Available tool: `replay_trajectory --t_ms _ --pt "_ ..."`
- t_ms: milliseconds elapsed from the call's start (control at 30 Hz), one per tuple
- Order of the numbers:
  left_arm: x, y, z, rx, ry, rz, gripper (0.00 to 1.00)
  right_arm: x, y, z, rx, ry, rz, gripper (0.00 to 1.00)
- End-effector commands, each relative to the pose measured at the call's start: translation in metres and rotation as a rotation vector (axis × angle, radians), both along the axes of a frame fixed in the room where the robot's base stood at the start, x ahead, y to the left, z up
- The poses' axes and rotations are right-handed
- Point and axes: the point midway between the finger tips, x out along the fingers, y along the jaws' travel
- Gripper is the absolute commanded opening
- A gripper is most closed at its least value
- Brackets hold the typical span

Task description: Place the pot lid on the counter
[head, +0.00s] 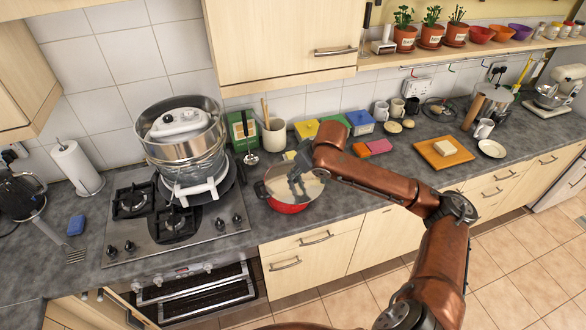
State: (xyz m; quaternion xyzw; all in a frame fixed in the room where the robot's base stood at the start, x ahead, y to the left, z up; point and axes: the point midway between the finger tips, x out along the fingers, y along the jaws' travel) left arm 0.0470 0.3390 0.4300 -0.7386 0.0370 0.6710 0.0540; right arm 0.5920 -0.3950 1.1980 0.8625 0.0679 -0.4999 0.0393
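A red pot (288,208) stands on the grey counter (330,205), just right of the stove. Its top has a pale, glassy round surface that looks like the pot lid (312,186), resting on the pot; its handle is hidden. My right arm comes in from the lower right, and my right gripper (295,182) is over the middle of the lid. The fingers are dark and small here, so I cannot tell whether they are open, shut or touching the lid. My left gripper is not in view.
A stove (222,222) with a large pot stack (183,140) stands left of the red pot. Coloured boxes (359,122) and a utensil crock (274,138) stand behind it. A cutting board (443,152) lies to the right. Some counter beside the red pot is bare.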

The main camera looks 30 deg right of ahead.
Motion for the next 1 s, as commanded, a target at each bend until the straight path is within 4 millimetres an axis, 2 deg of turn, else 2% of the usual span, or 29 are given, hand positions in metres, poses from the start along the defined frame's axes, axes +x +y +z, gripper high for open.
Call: replay_trajectory --t_ms 267,400,467,567,700,900,1000 --pt "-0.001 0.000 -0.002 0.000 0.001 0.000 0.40 -0.012 0.005 0.006 -0.001 -0.002 0.000 0.00" --pt "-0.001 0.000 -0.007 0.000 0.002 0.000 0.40 -0.016 0.018 -0.012 0.004 0.001 -0.002 0.00" --pt "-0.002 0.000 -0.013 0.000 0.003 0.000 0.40 -0.019 0.030 -0.027 0.006 0.002 -0.008 0.00" --pt "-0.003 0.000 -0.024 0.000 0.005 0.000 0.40 -0.026 0.059 -0.057 0.010 0.002 -0.020 0.00" --pt "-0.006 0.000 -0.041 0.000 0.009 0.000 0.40 -0.040 0.105 -0.093 0.011 -0.001 -0.054 0.00" --pt "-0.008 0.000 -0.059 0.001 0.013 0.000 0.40 -0.060 0.158 -0.117 0.008 -0.003 -0.112 0.00" --pt "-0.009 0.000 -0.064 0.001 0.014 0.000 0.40 -0.067 0.173 -0.121 0.007 -0.004 -0.135 0.00"
